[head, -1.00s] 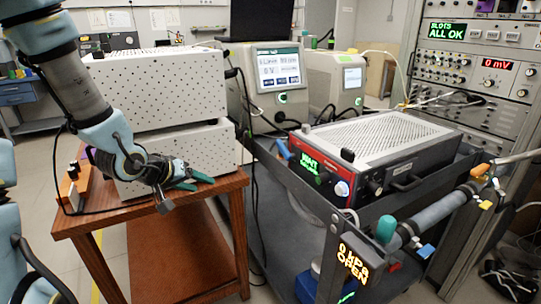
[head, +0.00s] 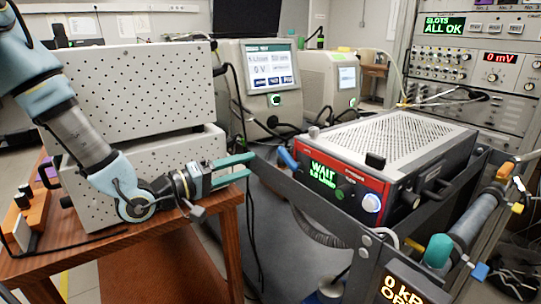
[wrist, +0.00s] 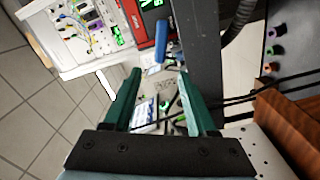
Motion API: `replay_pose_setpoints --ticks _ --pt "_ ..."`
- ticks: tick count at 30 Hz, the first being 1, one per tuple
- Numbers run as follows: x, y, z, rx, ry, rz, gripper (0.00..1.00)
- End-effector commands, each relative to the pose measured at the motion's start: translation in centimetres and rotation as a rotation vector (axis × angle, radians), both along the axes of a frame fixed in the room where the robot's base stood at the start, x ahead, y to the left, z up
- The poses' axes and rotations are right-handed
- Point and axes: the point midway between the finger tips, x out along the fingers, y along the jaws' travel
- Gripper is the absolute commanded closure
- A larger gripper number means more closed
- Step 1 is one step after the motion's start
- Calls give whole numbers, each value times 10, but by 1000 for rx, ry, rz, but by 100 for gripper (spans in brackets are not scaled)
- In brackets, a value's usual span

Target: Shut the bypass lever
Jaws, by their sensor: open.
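My gripper (head: 243,169) is open and empty, with two green fingers, beside the white perforated boxes and pointing right at the cart. In the wrist view, my gripper (wrist: 160,85) has clear space between its fingers. A blue handle (head: 287,157) stands at the cart's left edge, beside the red-fronted instrument, beyond my fingertips and apart from them. The blue handle (wrist: 161,40) shows ahead of the fingers in the wrist view. A pipe (head: 474,222) on the cart's right carries an orange, a yellow and a blue lever (head: 480,271). I cannot tell which is the bypass lever.
The red-fronted instrument (head: 335,178) shows "WAIT". A dark cart rail (head: 318,205) runs in front of it. A partly cut-off display (head: 401,291) reads "0 KP" and "OP". The wooden table (head: 150,250) and perforated boxes (head: 135,90) are at left.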

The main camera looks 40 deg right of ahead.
Motion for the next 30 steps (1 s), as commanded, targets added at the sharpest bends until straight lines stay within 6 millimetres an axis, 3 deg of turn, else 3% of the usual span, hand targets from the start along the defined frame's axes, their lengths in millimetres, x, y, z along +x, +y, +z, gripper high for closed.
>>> replay_pose_setpoints --ticks 15,21,30 --pt "-6 -86 1 2 -2 0 43" --pt "-6 -99 0 3 -2 1 43" --pt "-6 -100 0 2 -1 2 45"
